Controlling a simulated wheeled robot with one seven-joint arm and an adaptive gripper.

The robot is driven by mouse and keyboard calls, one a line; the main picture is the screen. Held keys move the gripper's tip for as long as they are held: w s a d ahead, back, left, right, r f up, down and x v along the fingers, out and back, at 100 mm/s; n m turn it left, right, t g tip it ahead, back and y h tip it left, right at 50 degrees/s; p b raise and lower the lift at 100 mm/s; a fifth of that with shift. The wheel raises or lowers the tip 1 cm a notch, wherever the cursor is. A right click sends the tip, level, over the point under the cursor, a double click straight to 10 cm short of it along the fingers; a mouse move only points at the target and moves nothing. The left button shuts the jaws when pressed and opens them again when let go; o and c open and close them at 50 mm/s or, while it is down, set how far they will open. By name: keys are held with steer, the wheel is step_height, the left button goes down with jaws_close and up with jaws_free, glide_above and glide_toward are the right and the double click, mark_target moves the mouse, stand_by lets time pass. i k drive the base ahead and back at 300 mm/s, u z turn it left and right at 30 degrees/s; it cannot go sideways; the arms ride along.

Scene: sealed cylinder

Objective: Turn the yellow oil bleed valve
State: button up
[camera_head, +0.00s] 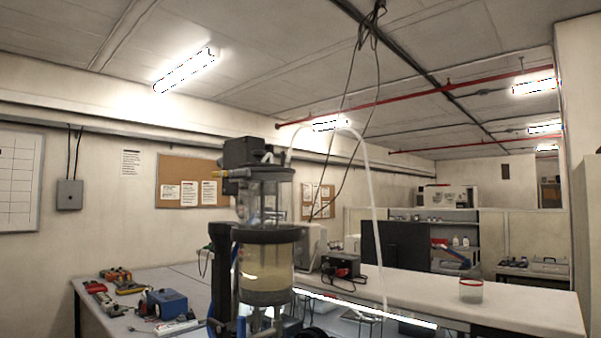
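The sealed cylinder apparatus (266,262) stands upright in the middle of the view. It has a clear upper chamber, black collars and a lower chamber with pale yellowish liquid. A small yellow fitting (233,172) sticks out to the left near the top, just below a black block (242,152). It looks like the yellow oil bleed valve, but it is too small to tell which way it is turned. My gripper cannot be made out in this view. Dark parts at the bottom edge, below the cylinder, are cut off and unclear.
A white bench (510,313) runs to the right with a red-rimmed glass (471,291) on it. A clear tube (371,190) arches from the cylinder's top down to the right. Tools and a blue box (167,304) lie on the left table. Space left of the yellow fitting looks clear.

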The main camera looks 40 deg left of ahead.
mark_target(220, 174)
steer(key=z, duration=1.15)
steer(key=k, duration=1.2)
steer(key=u, duration=1.5)
